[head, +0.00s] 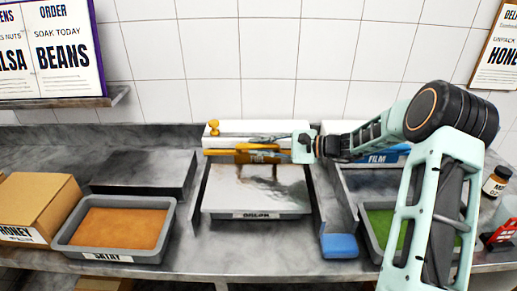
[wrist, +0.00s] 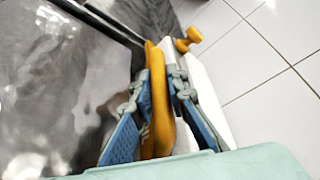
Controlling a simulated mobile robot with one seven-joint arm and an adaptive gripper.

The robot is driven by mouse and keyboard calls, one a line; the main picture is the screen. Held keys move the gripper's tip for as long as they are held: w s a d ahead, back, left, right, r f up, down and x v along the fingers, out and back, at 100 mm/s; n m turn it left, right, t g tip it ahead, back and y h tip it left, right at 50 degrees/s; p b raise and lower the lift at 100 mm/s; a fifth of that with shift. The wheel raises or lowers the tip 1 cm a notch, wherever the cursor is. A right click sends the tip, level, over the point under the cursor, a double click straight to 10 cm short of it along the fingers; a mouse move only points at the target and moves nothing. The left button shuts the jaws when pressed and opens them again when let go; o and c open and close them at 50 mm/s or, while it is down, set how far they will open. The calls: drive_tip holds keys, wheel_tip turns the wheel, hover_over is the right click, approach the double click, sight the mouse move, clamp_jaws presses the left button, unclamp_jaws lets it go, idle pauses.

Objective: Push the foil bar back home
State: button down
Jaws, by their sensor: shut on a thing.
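The foil bar (head: 226,152) is a long orange bar along the front of a white dispenser box (head: 235,135) at the back of the counter. In the wrist view the bar (wrist: 157,60) runs away between the two blue-padded fingers. My gripper (head: 276,155) is shut on the bar near its right part, and it also shows in the wrist view (wrist: 160,90). An orange knob (head: 213,128) stands on the box's left end. Part of the bar's right side is hidden behind my gripper.
A tray (head: 258,215) with a shiny grey, blotched top lies just in front. A tray of orange-brown filling (head: 118,229) and a cardboard box (head: 35,203) are left. A blue FILM bar (head: 378,157), blue block (head: 340,246) and green-filled tray (head: 380,222) are right.

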drive_tip(key=shift+w+r, duration=0.15)
drive_tip(key=shift+w, duration=0.05)
drive_tip(key=c, duration=1.9)
unclamp_jaws()
drive_tip(key=shift+w, duration=0.1)
drive_tip(key=v, duration=1.2)
